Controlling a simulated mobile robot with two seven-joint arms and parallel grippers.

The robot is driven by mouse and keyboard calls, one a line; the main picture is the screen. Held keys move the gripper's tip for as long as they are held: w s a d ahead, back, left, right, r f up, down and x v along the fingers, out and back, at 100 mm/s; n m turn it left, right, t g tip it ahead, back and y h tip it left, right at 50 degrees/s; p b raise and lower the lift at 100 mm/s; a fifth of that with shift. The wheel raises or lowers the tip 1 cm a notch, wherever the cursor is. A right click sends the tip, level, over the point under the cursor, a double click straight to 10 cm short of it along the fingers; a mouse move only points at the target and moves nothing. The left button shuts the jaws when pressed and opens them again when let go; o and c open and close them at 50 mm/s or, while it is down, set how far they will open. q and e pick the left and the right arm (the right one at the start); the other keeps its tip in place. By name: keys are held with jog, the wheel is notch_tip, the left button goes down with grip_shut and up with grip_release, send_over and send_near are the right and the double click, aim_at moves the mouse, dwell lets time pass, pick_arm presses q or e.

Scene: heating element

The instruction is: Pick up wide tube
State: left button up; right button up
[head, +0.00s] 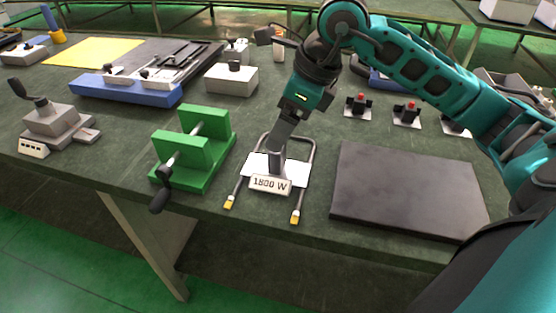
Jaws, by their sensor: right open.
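A wide U-shaped metal tube (313,165) with yellow-tipped ends lies on the green-grey table near its front edge. A white plate inside it carries a label (270,185) reading "1800 W", upside down in part. My right gripper (277,168) points down at the middle of the white plate, between the tube's two legs. It is open; its fingers hide part of the plate, and I cannot tell whether they touch it. My left gripper is not in view.
A green vise (205,168) with a black-handled crank stands just left of the tube. A dark flat slab (408,192) lies to the right. Several red-button switches (358,104) stand behind the slab. A grey box (231,80) stands behind the vise.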

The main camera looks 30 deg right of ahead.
jog(key=shift+w+a+f, duration=0.15)
jog(key=shift+f, duration=0.45)
jog(key=x, duration=0.4)
jog(key=shift+s+d+f+b, duration=0.25)
jog(key=shift+s+f+b, duration=0.05)
jog(key=shift+s+f, duration=0.1)
jog(key=shift+w+f, duration=0.2)
jog(key=shift+f, duration=0.05)
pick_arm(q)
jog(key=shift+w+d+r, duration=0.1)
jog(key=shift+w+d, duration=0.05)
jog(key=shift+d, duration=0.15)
pick_arm(e)
jog(key=shift+c, duration=0.2)
jog(key=shift+r, duration=0.1)
jog(key=c, duration=1.5)
pick_arm(q)
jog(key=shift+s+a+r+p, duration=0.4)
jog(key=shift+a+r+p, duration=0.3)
jog(key=shift+p, duration=1.15)
pick_arm(e)
jog(key=shift+o, duration=0.2)
notch_tip(320, 180, up, 20)
